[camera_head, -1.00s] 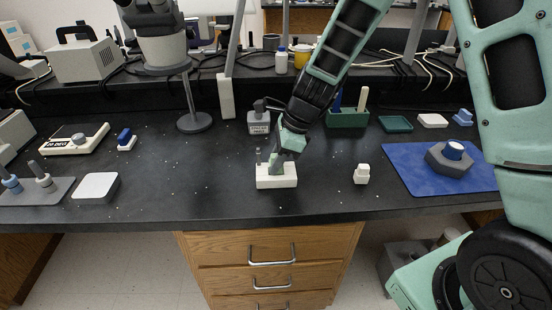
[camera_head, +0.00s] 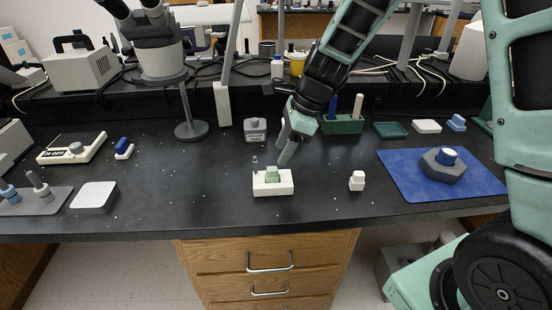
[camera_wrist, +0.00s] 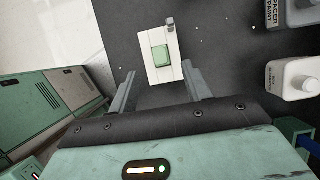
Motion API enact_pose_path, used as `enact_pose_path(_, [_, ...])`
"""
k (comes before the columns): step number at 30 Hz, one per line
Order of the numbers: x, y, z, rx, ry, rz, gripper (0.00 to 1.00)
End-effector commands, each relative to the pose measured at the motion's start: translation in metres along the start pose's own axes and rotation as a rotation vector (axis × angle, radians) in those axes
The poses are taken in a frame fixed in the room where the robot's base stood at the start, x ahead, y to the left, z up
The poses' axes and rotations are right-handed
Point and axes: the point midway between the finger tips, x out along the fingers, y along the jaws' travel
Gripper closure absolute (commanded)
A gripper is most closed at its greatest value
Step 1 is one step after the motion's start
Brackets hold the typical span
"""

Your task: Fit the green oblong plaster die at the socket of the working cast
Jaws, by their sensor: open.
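The working cast (camera_head: 273,189) is a white block near the front middle of the bench; it also shows in the wrist view (camera_wrist: 163,77). The green oblong die (camera_head: 272,174) sits in the top of the cast and looks upright; its green top shows in the wrist view (camera_wrist: 160,54). How deep it is seated is hard to tell. A small grey post (camera_head: 255,164) stands at the cast's left end. My gripper (camera_head: 284,149) is open and empty, above and behind the cast, apart from the die. In the wrist view its fingers (camera_wrist: 158,70) lie either side of the near end of the cast.
A small white block (camera_head: 357,181) stands right of the cast. A blue mat (camera_head: 404,184) bears a grey hexagonal piece (camera_head: 443,171).

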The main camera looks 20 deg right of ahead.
Motion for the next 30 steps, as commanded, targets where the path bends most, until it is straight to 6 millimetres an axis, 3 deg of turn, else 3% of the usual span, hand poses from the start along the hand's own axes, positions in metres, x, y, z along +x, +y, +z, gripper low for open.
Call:
enact_pose_path(3, [-0.025, -0.001, 0.001, 0.001, -0.001, -0.003, 0.51])
enact_pose_path(9, [-0.044, 0.0, 0.0, 0.001, 0.0, -0.001, 0.51])
enact_pose_path(27, [-0.046, 0.001, 0.0, -0.003, 0.001, 0.001, 0.51])
enact_pose_path(30, [-0.05, 0.012, 0.009, -0.087, 0.006, 0.014, 0.51])
